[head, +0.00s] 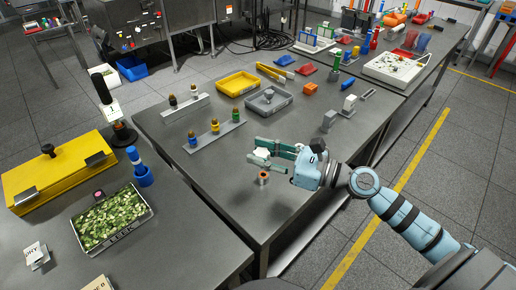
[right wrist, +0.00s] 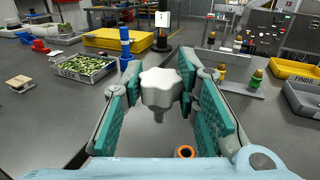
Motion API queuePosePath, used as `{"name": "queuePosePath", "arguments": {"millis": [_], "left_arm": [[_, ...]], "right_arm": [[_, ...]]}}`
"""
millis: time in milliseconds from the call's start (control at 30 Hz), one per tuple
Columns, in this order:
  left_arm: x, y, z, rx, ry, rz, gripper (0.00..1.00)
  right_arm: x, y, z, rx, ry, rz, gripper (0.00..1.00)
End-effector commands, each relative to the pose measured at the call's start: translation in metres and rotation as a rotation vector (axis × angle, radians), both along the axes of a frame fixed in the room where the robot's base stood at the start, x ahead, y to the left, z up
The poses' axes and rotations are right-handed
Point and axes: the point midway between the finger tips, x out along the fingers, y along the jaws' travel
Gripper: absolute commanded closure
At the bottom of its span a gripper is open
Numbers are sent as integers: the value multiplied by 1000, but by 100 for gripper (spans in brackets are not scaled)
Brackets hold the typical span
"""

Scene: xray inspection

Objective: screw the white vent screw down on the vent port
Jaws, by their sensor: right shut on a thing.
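The white vent screw (right wrist: 161,88) has a lobed knob head and a stem pointing down. My right gripper (right wrist: 162,95) is shut on it, with a teal-padded finger on each side of the knob. In the head view the white screw (head: 262,156) shows between the fingers of the right gripper (head: 265,157). A small copper-coloured port (head: 263,177), likely the vent port, stands on the table just below the gripper. The left gripper is not in view.
A rack of colour-capped vials (head: 215,138), a yellow tray (head: 238,84) and a grey tray (head: 269,101) stand farther back. A leek tray (head: 112,222) and a yellow case (head: 60,174) are on the left table. The table front around the port is clear.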

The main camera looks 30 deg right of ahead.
Motion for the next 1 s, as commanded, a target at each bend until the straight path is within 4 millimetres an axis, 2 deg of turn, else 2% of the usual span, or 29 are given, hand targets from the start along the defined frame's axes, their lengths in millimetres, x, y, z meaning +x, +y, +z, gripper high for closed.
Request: {"name": "queuePosePath", "arguments": {"millis": [33, 100, 200, 333, 567, 1000], "left_arm": [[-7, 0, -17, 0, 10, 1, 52], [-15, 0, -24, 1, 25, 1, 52], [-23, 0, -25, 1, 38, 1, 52], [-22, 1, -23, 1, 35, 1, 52], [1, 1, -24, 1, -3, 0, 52], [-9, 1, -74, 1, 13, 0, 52]], "right_arm": [[15, -8, -12, 9, -5, -43, 99], [34, -17, -15, 22, 0, -96, 99], [47, -23, -14, 32, 5, -131, 99], [48, -22, -12, 33, 9, -131, 99], [48, -21, -15, 32, 6, -128, 99], [47, -21, -69, 31, 7, -127, 99]]}}
